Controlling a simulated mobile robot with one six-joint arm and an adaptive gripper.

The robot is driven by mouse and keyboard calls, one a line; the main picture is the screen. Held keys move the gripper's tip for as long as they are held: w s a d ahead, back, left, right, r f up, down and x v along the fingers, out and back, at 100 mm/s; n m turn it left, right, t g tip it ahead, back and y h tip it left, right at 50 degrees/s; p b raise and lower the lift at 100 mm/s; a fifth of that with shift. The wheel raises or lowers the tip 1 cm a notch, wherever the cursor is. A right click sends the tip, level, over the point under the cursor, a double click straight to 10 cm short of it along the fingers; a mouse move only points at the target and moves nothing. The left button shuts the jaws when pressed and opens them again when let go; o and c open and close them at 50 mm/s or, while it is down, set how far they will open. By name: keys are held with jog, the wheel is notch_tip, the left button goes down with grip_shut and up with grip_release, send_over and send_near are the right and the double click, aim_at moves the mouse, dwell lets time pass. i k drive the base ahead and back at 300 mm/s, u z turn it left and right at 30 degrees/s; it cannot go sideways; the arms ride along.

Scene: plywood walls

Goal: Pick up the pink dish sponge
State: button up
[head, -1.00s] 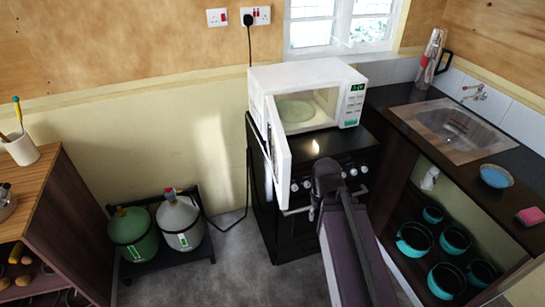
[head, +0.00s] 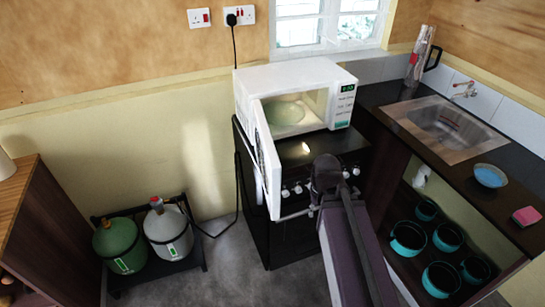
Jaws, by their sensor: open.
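The pink dish sponge (head: 527,216) lies on the dark countertop at the far right in the head view, close to the counter's front edge. It is small, with a pink top. My arm reaches up from the bottom of the picture to a dark joint in front of the stove. My gripper's fingers cannot be made out; they seem hidden behind the arm. The arm is well to the left of the sponge, and nothing touches the sponge.
A blue bowl (head: 490,176) stands beyond the sponge, near the sink (head: 445,125). The white microwave (head: 300,75) has its door (head: 268,160) open above the black stove. Teal pots (head: 447,237) fill the shelf below the counter. Gas cylinders (head: 168,232) stand left; grey floor lies between.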

aim_at(526, 216)
jog(key=i, duration=0.75)
jog(key=u, duration=0.55)
jog(key=k, duration=0.1)
jog(key=z, duration=2.9)
